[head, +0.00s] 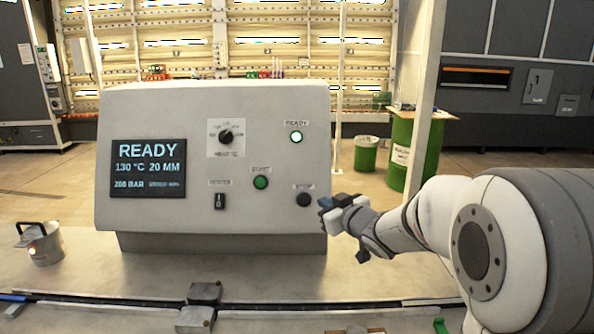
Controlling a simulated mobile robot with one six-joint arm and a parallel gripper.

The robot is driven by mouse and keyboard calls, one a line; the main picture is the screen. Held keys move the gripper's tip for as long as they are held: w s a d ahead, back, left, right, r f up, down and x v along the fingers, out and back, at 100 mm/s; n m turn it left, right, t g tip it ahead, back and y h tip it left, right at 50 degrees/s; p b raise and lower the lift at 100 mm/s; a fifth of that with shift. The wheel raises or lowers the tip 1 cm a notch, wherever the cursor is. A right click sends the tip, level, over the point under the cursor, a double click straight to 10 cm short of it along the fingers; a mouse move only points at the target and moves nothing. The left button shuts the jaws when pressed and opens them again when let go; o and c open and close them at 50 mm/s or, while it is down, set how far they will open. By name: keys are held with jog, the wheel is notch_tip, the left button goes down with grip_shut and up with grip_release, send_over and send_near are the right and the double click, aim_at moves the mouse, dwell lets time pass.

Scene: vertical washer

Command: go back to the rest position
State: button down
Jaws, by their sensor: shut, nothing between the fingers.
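My gripper (328,203) is at the end of my arm, which reaches in from the right. Its fingers are shut with nothing between them. The fingertips are just right of the black round button (303,200) on the control panel (215,110); I cannot tell whether they touch the panel. The panel's screen (148,167) reads READY, 130 °C, 20 MM and 200 BAR. The READY lamp (296,137) is lit pale green. A black knob (225,137), a green button (261,182) and a black switch (220,201) are also on the panel.
A metal pot (42,243) with a black handle stands on the worktop (75,280) at the left. Grey metal blocks (204,293) sit along a dark rail in front. Green barrels (429,150) stand on the floor behind. A pale post (424,80) rises behind my arm.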

jog(key=s+d+f+m+g+h, duration=0.3)
jog(key=s+d+m+g+h, duration=0.15)
jog(key=s+d+h, duration=0.6)
jog(key=s+a+f+m+g+y, duration=0.1)
jog(key=s+f+g, duration=0.2)
jog(key=s, duration=0.8)
jog(key=s+a+f+m+g+y, duration=0.2)
jog(key=s+f+g, duration=0.1)
jog(key=s, duration=0.9)
jog(key=shift+s+f+g, duration=0.15)
jog(key=shift+f+g, duration=0.25)
jog(key=shift+g, duration=0.15)
jog(key=shift+s+y, duration=0.1)
jog(key=shift+y, duration=0.15)
